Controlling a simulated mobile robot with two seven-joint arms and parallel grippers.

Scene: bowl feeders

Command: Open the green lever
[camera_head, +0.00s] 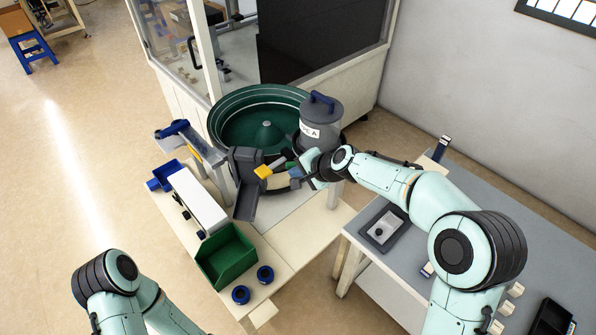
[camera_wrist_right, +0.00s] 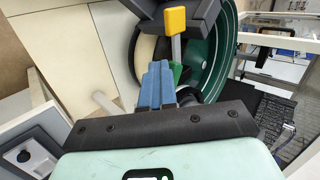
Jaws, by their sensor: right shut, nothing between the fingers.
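In the right wrist view, a small part of the green lever (camera_wrist_right: 177,71) shows right beside my fingers and is partly hidden by them. I cannot tell whether they touch it. My right gripper (camera_wrist_right: 157,70) is shut, with its blue fingers together and nothing between them. In the head view, my right gripper (camera_head: 292,170) is at the front of the green bowl feeder (camera_head: 232,108), just right of a yellow lever (camera_head: 263,171). That yellow lever also shows in the right wrist view (camera_wrist_right: 175,20). My left arm is at the lower left; its gripper is out of view.
A grey container with a blue handle (camera_head: 321,122) stands behind my right gripper. A dark chute (camera_head: 245,202) is left of it. A green bin (camera_head: 227,256) and two blue rings stand on the front bench. A grey table (camera_head: 480,215) lies under my right arm.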

